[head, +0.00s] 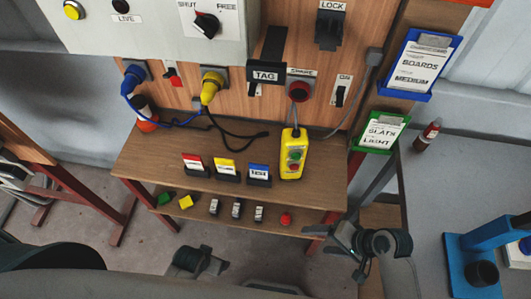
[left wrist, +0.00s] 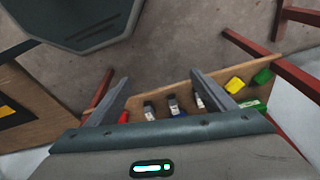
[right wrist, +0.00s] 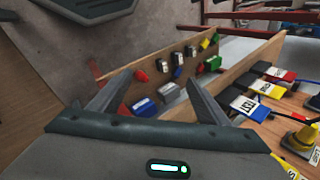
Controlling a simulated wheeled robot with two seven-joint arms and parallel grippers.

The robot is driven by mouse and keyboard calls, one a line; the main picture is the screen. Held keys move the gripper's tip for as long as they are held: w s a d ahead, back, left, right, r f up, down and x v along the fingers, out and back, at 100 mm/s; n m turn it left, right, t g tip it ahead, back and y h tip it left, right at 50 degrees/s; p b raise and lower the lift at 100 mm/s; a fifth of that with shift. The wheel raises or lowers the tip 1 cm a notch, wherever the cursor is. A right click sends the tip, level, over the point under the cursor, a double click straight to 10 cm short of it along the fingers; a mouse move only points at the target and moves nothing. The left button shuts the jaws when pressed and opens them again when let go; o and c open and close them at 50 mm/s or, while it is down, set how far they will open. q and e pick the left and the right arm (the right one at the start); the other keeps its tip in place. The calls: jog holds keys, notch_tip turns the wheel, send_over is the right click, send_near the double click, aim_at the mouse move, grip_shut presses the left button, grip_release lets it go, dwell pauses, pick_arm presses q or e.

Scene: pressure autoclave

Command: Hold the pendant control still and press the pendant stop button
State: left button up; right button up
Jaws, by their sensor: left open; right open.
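The yellow pendant control (head: 286,170) stands near-upright on the right end of the wooden bench shelf in the head view. It carries a green button (head: 295,155) and a red button (head: 294,167); their lettering is too small to read. A cable rises from its top towards the panel. My right gripper (head: 338,235) is open and empty, below and right of the pendant, apart from it. It also shows in the right wrist view (right wrist: 156,88). My left gripper (head: 200,262) is low in front of the shelves, open and empty in the left wrist view (left wrist: 160,88).
Red, yellow and blue tag holders (head: 227,170) stand left of the pendant. The lower shelf (head: 175,213) holds several small items, including a red knob (head: 286,218). Above are a yellow plug (head: 210,88) and the wooden panel (head: 230,35). A blue device (head: 480,245) stands at right.

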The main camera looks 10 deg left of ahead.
aim_at(299, 171)
jog(key=w+a+m+y, duration=0.1)
jog(key=w+m+y, duration=0.1)
jog(key=w+m, duration=0.1)
jog(key=w+a+r+m+y, duration=0.1)
jog(key=w+m+y, duration=0.1)
jog(key=w+m, duration=0.2)
jog(key=w+a+m+y, duration=0.1)
jog(key=w+m+y, duration=0.1)
jog(key=w+m, duration=0.2)
jog(key=shift+w+r, duration=0.25)
jog(key=shift+w, duration=0.55)
jog(key=w+m, duration=0.1)
jog(key=w+d+r+m+t, duration=0.1)
jog(key=w+m, duration=0.1)
jog(key=w+m+y, duration=0.1)
jog(key=w, duration=0.1)
jog(key=shift+d+r+m+t, duration=0.15)
jog(key=shift+r+m+t, duration=0.2)
jog(key=shift+m+t, duration=0.05)
pick_arm(q)
jog(key=s+a+f+g, duration=0.1)
jog(key=s+a+f, duration=0.2)
jog(key=s+f, duration=1.6)
jog(key=shift+s+a+f+g, duration=0.2)
jog(key=shift+s+f+g, duration=0.15)
jog(key=shift+f, duration=1.35)
pick_arm(e)
jog(key=shift+w+d+r+m+y, duration=0.2)
jog(key=shift+w+m+y, duration=0.1)
jog(key=shift+w+m, duration=0.25)
